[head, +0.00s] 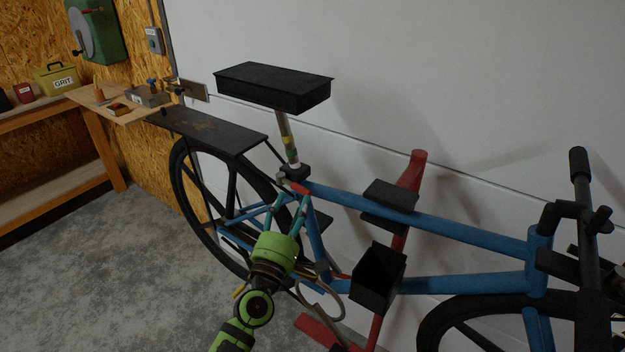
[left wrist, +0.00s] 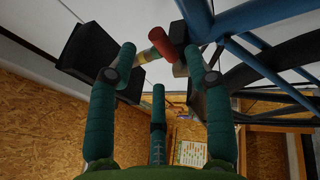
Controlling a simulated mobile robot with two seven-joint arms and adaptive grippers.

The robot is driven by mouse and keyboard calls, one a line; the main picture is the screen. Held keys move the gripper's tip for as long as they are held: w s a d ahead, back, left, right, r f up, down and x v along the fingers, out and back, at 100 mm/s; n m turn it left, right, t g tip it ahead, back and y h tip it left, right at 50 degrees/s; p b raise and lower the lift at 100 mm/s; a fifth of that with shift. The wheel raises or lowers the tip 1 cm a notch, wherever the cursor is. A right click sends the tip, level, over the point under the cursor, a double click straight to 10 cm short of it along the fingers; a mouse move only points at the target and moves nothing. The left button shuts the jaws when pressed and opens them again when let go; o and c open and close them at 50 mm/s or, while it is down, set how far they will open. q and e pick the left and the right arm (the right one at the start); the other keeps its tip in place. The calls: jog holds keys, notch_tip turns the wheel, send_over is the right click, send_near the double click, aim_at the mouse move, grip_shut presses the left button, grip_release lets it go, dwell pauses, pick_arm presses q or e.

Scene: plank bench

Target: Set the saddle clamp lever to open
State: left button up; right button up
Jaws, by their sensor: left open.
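The black saddle (head: 272,88) sits on its seatpost (head: 287,138) above the blue bicycle frame. The dark saddle clamp (head: 293,173) is at the seatpost's foot, with a short red lever (head: 299,188) on it. My left gripper (head: 290,203) is open just below the lever, its teal fingers pointing up. In the left wrist view the lever (left wrist: 159,42) shows between the spread fingertips (left wrist: 160,56) of my left gripper, near the dark clamp (left wrist: 178,34). Whether a finger touches the lever I cannot tell. My right gripper is not in view.
The blue frame (head: 460,238) hangs on a red stand (head: 413,170) with black jaws. The rear rack (head: 205,130) and rear wheel are left of my gripper. A wooden bench (head: 70,104) stands far left. The grey floor (head: 120,265) at left is clear.

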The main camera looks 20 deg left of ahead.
aim_at(300, 191)
pick_arm(q)
jog(key=x, duration=0.5)
jog(key=shift+w+p, duration=0.25)
jog(key=shift+p, duration=0.05)
grip_shut()
